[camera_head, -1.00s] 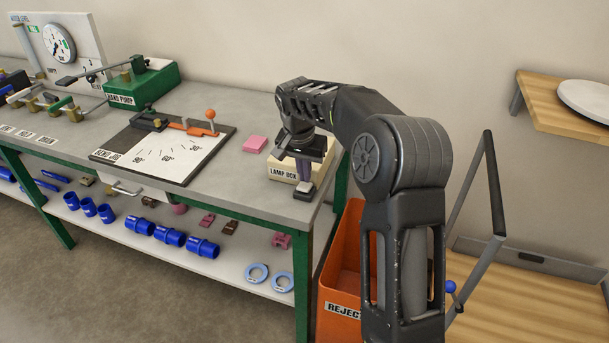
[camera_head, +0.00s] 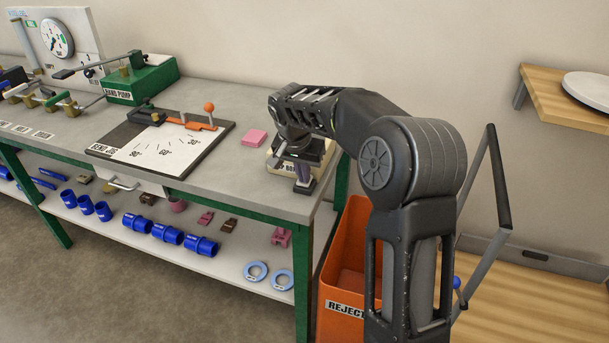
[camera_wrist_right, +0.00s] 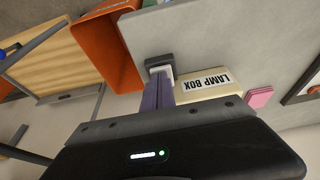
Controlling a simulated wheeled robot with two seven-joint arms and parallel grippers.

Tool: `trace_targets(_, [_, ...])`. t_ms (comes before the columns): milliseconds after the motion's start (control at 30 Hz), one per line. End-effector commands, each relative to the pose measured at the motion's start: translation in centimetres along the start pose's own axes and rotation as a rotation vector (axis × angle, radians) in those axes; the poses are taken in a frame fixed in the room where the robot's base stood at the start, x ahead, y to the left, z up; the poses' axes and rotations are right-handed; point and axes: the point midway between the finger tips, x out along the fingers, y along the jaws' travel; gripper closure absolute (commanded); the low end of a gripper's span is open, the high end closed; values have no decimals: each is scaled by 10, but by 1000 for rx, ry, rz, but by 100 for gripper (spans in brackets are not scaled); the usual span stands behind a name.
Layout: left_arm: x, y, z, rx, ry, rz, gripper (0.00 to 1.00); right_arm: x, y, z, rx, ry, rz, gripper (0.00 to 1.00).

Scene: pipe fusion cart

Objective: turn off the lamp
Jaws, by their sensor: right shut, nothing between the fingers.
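The cream lamp box (camera_head: 275,163) stands at the right end of the grey bench top, mostly hidden behind my right gripper in the head view. In the wrist view, the lamp box (camera_wrist_right: 205,88) shows its "LAMP BOX" label. My right gripper (camera_head: 303,187) points down at the front of the box. It is shut and empty; its dark fingertips (camera_wrist_right: 160,66) show beside the box's labelled side in the wrist view. I cannot tell whether they touch it. No switch or lit lamp shows clearly. My left gripper is not in view.
A pink block (camera_head: 254,138) lies left of the box, and the bend jig (camera_head: 160,150) is farther left. An orange reject bin (camera_head: 345,270) stands beside the bench's right end. A wooden shelf (camera_head: 555,105) is on the right wall.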

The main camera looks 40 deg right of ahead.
Motion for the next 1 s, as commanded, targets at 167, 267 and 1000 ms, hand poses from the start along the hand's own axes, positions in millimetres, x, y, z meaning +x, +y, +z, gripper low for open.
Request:
trace_targets(167, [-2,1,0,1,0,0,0,-1,0,-2,0,-1,1,100])
trace_targets(267, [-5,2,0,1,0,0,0,-1,0,-6,0,0,1,100])
trace_targets(1000, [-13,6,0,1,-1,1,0,-4,1,-18,0,-1,0,100])
